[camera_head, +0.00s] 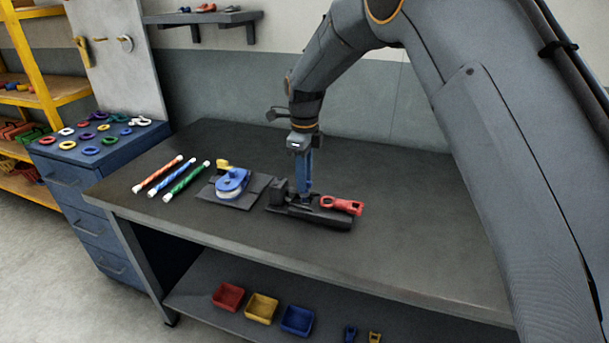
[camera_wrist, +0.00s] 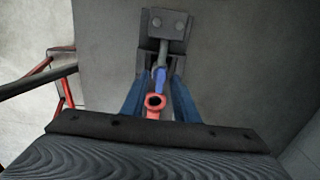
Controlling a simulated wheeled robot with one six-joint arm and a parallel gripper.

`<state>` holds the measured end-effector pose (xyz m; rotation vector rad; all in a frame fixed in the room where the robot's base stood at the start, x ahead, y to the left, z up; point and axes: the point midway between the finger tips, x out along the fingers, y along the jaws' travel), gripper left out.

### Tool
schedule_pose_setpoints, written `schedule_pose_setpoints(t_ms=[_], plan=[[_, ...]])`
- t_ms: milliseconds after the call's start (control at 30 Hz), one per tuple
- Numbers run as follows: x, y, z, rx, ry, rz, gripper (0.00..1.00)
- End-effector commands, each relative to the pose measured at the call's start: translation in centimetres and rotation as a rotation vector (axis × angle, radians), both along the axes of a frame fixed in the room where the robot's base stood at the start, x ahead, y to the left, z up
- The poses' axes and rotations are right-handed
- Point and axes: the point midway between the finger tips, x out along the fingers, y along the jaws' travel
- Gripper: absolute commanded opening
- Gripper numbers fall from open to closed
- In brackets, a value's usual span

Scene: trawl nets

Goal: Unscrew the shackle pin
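A red shackle (camera_head: 342,205) lies at the right end of a dark fixture (camera_head: 320,217) on the workbench. In the wrist view a red eye of it (camera_wrist: 154,101) shows low between the fingers, and my wrist housing hides the rest. A blue pin-like piece (camera_wrist: 160,80) runs from that eye toward the grey block (camera_wrist: 165,30) of the fixture. My gripper (camera_head: 305,193) points straight down at the fixture, left of the red shackle. Its blue fingers (camera_wrist: 159,84) stand on either side of the blue piece. Whether they touch it is unclear.
Left of the fixture, a blue and white device (camera_head: 232,182) sits on a dark plate. Red, blue and green rods (camera_head: 172,178) lie further left. The bench (camera_head: 420,230) is clear to the right. Coloured bins (camera_head: 262,308) stand on the lower shelf. A blue cabinet (camera_head: 90,180) adjoins at left.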

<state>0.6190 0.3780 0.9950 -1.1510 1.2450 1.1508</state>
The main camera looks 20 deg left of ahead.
Motion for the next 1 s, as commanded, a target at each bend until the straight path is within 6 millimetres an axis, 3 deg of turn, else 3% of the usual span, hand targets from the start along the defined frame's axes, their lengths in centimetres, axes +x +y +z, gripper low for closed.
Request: schedule_pose_setpoints(t_ms=[167, 333, 733, 1000], plan=[[0.0, -0.01, -0.03, 0.0, 0.0, 0.0, 0.27], [-0.01, -0.01, -0.03, 0.0, 0.0, 0.0, 0.0], [-0.01, 0.01, -0.01, 0.0, 0.0, 0.039, 0.0], [0.01, 0.03, -0.03, 0.0, 0.0, 0.201, 0.0]])
